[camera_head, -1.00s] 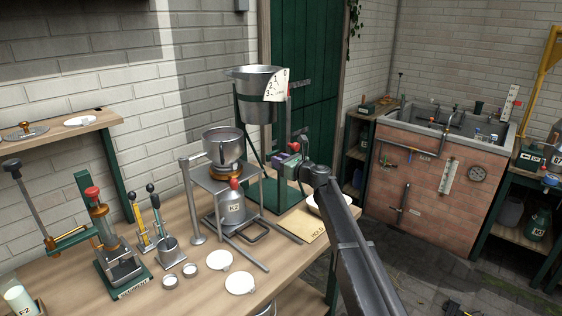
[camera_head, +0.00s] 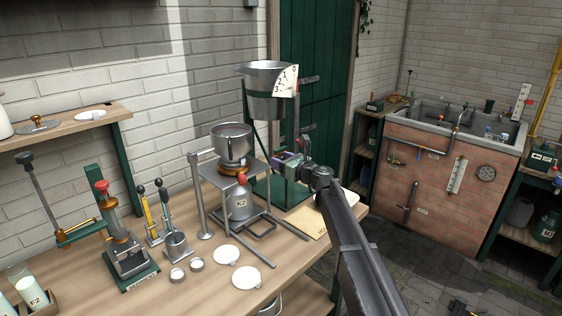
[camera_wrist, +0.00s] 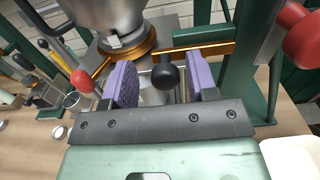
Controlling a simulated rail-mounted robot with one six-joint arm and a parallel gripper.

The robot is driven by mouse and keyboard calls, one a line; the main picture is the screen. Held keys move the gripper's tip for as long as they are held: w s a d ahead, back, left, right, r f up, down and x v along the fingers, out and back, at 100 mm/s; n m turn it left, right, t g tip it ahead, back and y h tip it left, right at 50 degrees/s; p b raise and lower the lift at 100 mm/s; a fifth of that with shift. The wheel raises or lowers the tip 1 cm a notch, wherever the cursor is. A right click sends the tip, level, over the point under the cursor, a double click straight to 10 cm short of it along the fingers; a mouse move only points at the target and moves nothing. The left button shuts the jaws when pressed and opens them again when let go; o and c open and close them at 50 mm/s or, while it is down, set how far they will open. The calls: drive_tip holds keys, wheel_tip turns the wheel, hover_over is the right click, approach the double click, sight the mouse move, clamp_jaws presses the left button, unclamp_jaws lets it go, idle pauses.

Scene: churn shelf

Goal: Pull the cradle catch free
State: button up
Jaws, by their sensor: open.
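A black ball knob (camera_wrist: 167,76), which looks like the cradle catch, sits at a brass bar (camera_wrist: 205,50) beside a brass ring (camera_wrist: 125,48) under a metal pan. My gripper (camera_wrist: 163,84) is open, with its purple pads on either side of the knob. I see gaps between the knob and both pads. In the head view my gripper (camera_head: 287,160) is beside the pan (camera_head: 233,147) on its metal stand (camera_head: 212,176). The knob cannot be made out there.
A red knob (camera_wrist: 82,81) is left of my gripper and another red knob (camera_wrist: 303,33) is to its upper right. A hopper (camera_head: 268,90) stands behind on a green frame. A bottle (camera_head: 239,203) is under the pan. White discs (camera_head: 254,280) lie on the bench front.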

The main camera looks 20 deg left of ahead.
drive_tip(key=v, duration=1)
drive_tip(key=shift+d, duration=0.3)
drive_tip(key=shift+s, duration=0.1)
